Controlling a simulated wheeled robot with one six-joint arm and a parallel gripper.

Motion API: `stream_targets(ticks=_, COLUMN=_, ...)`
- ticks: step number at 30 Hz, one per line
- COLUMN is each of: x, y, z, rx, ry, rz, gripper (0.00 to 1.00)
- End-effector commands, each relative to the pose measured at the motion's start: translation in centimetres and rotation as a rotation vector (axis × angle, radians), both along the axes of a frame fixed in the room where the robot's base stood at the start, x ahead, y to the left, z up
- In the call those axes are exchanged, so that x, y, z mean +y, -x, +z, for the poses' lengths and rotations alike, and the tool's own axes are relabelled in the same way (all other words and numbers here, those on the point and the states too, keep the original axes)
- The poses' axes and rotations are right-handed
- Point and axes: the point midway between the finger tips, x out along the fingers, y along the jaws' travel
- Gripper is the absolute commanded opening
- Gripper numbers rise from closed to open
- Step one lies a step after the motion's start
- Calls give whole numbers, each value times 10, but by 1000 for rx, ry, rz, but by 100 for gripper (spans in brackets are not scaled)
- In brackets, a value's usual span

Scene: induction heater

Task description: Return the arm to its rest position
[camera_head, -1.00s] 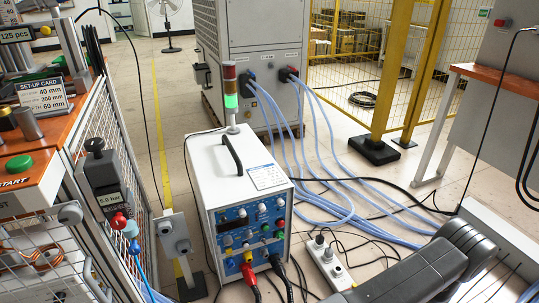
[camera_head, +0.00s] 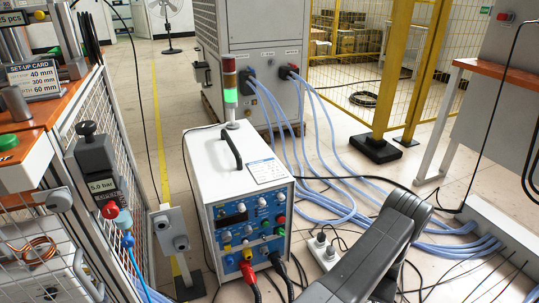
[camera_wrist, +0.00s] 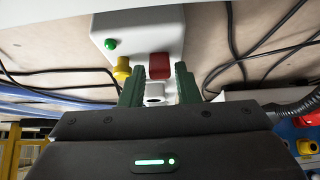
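My arm's dark grey link shows at the lower right of the head view. My gripper is out of sight there. In the wrist view my gripper (camera_wrist: 159,78) has its two green fingers apart, with a gap between them. I see nothing held. Beyond the fingers is a light grey box (camera_wrist: 135,22) with a green button, a yellow knob (camera_wrist: 122,68), a red block (camera_wrist: 160,66) and a whitish round part (camera_wrist: 154,94). The last two show in the gap between the fingers; I cannot tell whether anything touches.
The white heater unit (camera_head: 205,170) stands mid-floor, its signal tower (camera_head: 230,85) lit green. A power strip (camera_head: 322,252) and blue hoses (camera_head: 335,195) lie beside my arm. The orange-topped bench (camera_head: 50,115) is at left, a yellow post (camera_head: 400,65) behind right.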

Motion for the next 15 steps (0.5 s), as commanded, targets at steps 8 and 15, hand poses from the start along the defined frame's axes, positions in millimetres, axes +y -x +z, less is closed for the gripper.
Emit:
stream_targets(ticks=8, x=3, y=-5, z=2, rx=129, ry=52, rz=3, gripper=29)
stream_targets(ticks=15, x=5, y=-9, z=2, rx=212, ry=88, rz=3, gripper=29)
